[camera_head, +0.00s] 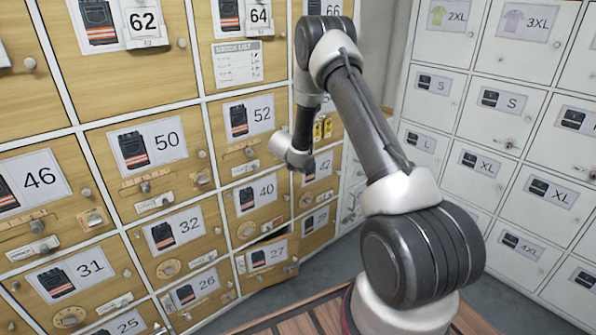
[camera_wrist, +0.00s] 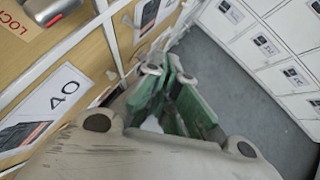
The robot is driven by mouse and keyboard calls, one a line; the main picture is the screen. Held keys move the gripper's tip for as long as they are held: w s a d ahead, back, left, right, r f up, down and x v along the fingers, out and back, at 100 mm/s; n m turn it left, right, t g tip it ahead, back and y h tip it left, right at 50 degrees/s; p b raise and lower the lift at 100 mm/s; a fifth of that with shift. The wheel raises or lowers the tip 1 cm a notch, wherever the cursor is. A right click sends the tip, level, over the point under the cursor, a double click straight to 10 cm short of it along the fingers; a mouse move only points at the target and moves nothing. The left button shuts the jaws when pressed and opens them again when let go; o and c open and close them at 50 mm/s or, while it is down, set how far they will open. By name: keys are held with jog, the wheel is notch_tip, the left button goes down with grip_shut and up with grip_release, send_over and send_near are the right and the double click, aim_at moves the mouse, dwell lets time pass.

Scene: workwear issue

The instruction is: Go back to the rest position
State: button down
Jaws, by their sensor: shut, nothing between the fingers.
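In the wrist view, my gripper (camera_wrist: 168,75) has green-sided fingers drawn together with nothing held between them. It points down along the wooden lockers, beside the door labelled 40 (camera_wrist: 55,105). In the head view, my arm reaches up and bends over, and its pale wrist end hangs in front of the locker columns near doors 52 (camera_head: 250,118) and 42 (camera_head: 318,172). The fingers cannot be made out in that view.
Door 27 (camera_head: 270,256) stands slightly ajar, with a dark gap above it. White lockers (camera_head: 505,100) with size labels line the right side. Grey floor (camera_head: 500,300) is free between the banks. A wooden slatted surface (camera_head: 300,322) lies low in front.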

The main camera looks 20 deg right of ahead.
jog(key=shift+s+d+r, duration=0.15)
jog(key=shift+s+r, duration=0.55)
jog(key=shift+r, duration=0.05)
jog(key=s+d+m+g+h, duration=0.2)
jog(key=s+d+m+g, duration=0.1)
jog(key=s+d+m, duration=0.4)
jog(key=s+r+m+g, duration=0.4)
jog(key=s+r+m, duration=0.4)
jog(key=s+r, duration=0.45)
jog(key=s+a+r+m+t+y, duration=0.1)
jog(key=s+a+r+m+y, duration=0.2)
jog(key=s, duration=0.6)
jog(key=s+a+r+m+t+y, duration=0.2)
jog(key=s+a+r+m, duration=0.2)
jog(key=s+a+r, duration=0.4)
jog(key=s+a+r+m+t+y, duration=0.2)
jog(key=s+a+r+m+y, duration=0.1)
jog(key=s+r, duration=0.6)
jog(key=s+a+m, duration=0.1)
jog(key=a, duration=0.1)
jog(key=shift+s+a+y, duration=0.3)
jog(key=shift+s+a, duration=0.05)
jog(key=shift+s, duration=0.05)
